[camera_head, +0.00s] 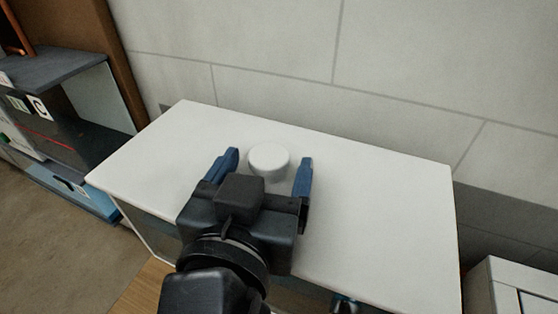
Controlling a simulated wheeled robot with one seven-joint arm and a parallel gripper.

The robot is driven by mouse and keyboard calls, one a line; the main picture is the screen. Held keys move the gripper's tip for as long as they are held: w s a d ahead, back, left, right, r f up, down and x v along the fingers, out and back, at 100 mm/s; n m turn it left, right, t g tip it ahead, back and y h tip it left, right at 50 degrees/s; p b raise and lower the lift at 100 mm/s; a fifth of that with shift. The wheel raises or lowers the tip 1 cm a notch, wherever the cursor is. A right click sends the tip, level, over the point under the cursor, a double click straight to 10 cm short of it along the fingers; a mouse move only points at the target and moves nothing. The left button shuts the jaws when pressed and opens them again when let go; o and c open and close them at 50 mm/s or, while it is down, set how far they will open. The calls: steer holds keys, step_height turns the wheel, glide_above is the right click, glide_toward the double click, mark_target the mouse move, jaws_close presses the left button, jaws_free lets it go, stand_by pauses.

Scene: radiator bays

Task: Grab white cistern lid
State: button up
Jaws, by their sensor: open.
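A white cistern lid (388,195) lies flat as a broad slab across the middle of the head view. A round white knob (269,159) stands up from its top. My gripper (268,168) is open above the lid, with one blue finger on the left of the knob and the other on the right. A gap shows between the knob and each finger. My gripper and arm hide the front middle part of the lid. I cannot tell how far above the lid the fingertips are.
A tiled wall (400,80) stands close behind the lid. A dark shelf unit (75,110) with a blue base is at the left. A white cabinet (510,285) is at the lower right. Brown floor (50,225) shows at the lower left.

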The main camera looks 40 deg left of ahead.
steer(key=shift+c, duration=0.4)
steer(key=c, duration=1.4)
